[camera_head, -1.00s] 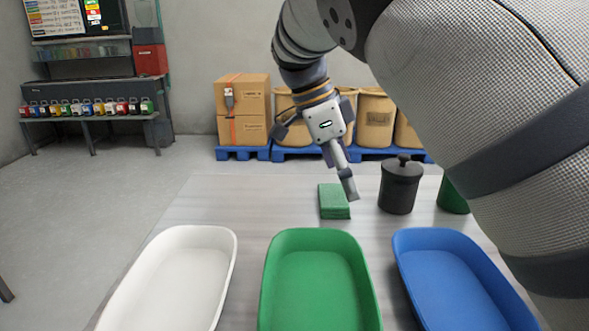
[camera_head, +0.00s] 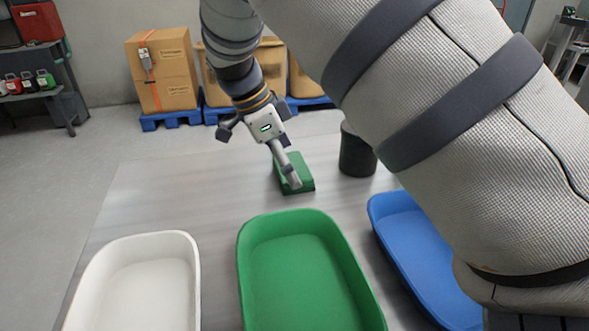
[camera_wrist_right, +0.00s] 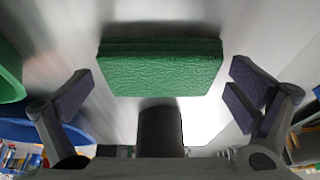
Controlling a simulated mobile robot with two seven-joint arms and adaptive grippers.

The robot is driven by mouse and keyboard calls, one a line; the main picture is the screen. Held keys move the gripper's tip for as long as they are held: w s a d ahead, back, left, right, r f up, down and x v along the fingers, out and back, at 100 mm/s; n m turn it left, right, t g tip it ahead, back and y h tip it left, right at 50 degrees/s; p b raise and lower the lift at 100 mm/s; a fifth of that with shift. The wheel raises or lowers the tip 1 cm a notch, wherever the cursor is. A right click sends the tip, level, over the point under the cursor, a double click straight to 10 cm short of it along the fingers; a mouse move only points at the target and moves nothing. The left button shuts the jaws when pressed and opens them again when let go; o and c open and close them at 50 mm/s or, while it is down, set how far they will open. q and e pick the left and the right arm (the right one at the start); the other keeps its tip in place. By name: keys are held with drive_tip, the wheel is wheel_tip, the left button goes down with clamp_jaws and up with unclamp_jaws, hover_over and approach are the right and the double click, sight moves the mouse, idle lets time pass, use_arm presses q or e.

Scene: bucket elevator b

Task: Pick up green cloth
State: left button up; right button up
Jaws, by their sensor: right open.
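The green cloth (camera_head: 309,184), a folded block with visible layers, lies on the table in the head view, partly hidden behind my right gripper (camera_head: 291,178). In the right wrist view the cloth (camera_wrist_right: 160,72) lies ahead, between the lines of the two spread fingers of my right gripper (camera_wrist_right: 160,95). The right gripper is open and empty. The cloth looks a little beyond the fingertips; I cannot tell if they touch it. My left gripper is not in view.
White (camera_head: 190,290), green (camera_head: 243,265) and blue (camera_head: 378,222) trays stand along the near side of the table (camera_head: 150,200). A dark canister (camera_head: 357,155) stands right of the cloth. The table left of the cloth is clear. Boxes (camera_head: 163,75) on blue pallets stand behind.

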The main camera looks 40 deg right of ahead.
drive_tip(key=shift+d+f, duration=0.1)
drive_tip(key=shift+f, duration=0.15)
drive_tip(key=c, duration=0.9)
wheel_tip(320, 180, up, 3)
drive_tip(key=shift+w+f, duration=0.1)
drive_tip(key=shift+f, duration=0.05)
use_arm(q)
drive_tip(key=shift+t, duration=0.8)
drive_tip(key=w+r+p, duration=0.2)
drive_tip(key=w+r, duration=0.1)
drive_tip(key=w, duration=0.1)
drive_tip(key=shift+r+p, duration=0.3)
drive_tip(key=shift+p, duration=0.1)
use_arm(e)
drive_tip(key=s+r, duration=0.3)
drive_tip(key=s, duration=0.1)
drive_tip(key=s+r, duration=0.4)
drive_tip(key=s, duration=0.1)
drive_tip(key=s+d+r, duration=0.1)
drive_tip(key=s+r, duration=0.2)
drive_tip(key=s, duration=0.2)
drive_tip(key=shift+r, duration=0.15)
